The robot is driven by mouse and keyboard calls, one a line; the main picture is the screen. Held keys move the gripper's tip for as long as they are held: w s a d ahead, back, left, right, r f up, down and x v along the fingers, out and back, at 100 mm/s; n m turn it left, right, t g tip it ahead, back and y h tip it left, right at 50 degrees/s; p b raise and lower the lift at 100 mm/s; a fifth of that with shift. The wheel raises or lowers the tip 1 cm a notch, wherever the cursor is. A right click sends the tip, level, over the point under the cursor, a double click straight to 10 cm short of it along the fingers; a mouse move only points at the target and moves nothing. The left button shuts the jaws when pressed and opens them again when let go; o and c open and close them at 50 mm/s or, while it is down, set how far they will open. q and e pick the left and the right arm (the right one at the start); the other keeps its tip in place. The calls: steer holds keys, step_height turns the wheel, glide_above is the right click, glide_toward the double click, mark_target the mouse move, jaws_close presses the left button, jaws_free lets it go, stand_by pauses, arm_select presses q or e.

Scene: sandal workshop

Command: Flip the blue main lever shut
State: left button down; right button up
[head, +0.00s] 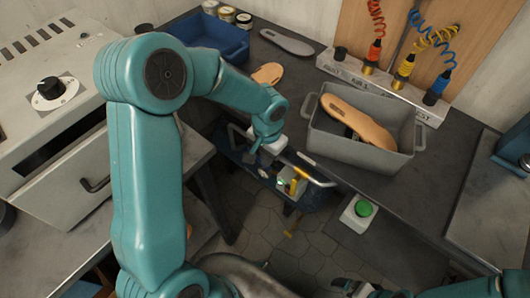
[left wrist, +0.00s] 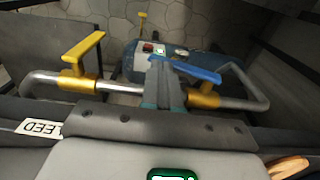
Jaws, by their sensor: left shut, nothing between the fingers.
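The blue main lever (left wrist: 198,72) shows in the left wrist view on a gold valve (left wrist: 204,97) of a silver pipe. Its handle points left, roughly along the pipe. My left gripper (left wrist: 158,66) is shut and empty, its fingertips close to the handle's free end; I cannot tell whether they touch. In the head view my left gripper (head: 251,157) is low by the table's front edge, near the pipe (head: 318,178); the blue lever is not clearly visible there.
A yellow lever (left wrist: 84,47) sits on the same pipe. A blue unit (left wrist: 135,62) is beyond it. A grey machine (head: 60,85) is at the left.

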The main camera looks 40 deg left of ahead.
arm_select(q)
steer(key=d+r+p, duration=0.1)
steer(key=d+r, duration=0.3)
steer(key=r, duration=0.9)
steer(key=shift+p, duration=0.4)
steer(key=shift+s, duration=0.1)
